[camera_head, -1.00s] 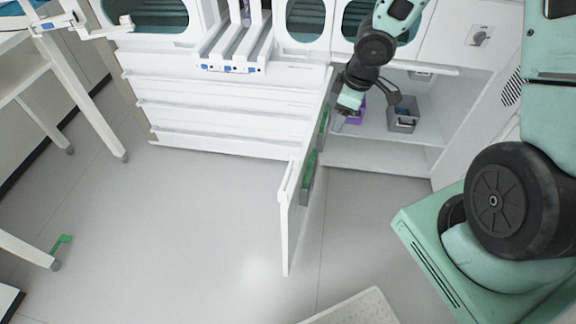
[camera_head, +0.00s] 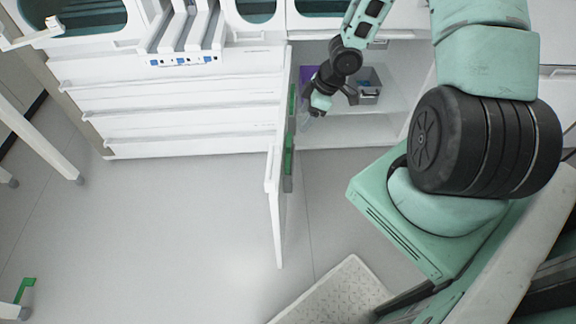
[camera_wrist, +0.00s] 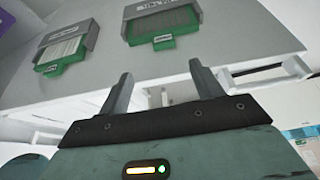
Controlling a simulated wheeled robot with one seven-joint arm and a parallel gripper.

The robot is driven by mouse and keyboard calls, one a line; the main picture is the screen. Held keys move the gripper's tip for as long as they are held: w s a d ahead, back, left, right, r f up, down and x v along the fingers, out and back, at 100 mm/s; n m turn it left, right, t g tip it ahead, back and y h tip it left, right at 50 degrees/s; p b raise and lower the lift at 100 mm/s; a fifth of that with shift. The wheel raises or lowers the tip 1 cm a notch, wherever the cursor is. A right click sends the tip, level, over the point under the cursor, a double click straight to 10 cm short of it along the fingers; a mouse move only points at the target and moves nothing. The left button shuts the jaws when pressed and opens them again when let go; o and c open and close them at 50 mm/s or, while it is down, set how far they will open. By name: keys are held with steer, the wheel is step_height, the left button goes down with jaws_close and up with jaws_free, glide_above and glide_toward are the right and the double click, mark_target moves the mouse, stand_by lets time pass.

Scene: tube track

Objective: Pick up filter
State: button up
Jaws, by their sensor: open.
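Two filters with green frames sit in grey holders on the inner face of the open cabinet door (camera_head: 277,215). In the head view, the upper filter (camera_head: 292,100) is nearer the cabinet and the lower filter (camera_head: 288,158) is nearer the door's free edge. In the wrist view they show as a left filter (camera_wrist: 62,58) and a right filter (camera_wrist: 163,28), both labelled; the labels are too small to read surely. My gripper (camera_head: 304,121) is beside the door's inner face, close to the upper filter. Its fingers (camera_wrist: 162,88) are apart and empty, and touch neither filter in the wrist view.
A grey box (camera_head: 370,97) with blue contents and a purple box (camera_head: 308,73) stand on the cabinet shelf behind my gripper. White drawers (camera_head: 170,115) lie left of the door. A pale textured platform (camera_head: 335,295) is at the bottom.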

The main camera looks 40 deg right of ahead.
steer(key=b, duration=0.3)
glide_above(289, 142)
steer(key=s+d, duration=0.1)
steer(key=d, duration=0.2)
step_height(289, 142, down, 5)
steer(key=a+f+b, duration=0.1)
steer(key=f+b, duration=0.1)
steer(key=a+f+b, duration=0.1)
steer(key=shift+w+a+f+b, duration=0.1)
steer(key=shift+f+b, duration=0.3)
steer(key=shift+w+a+f, duration=0.1)
steer(key=shift+w+f, duration=0.05)
steer(key=shift+f, duration=0.25)
steer(key=c, duration=1.1)
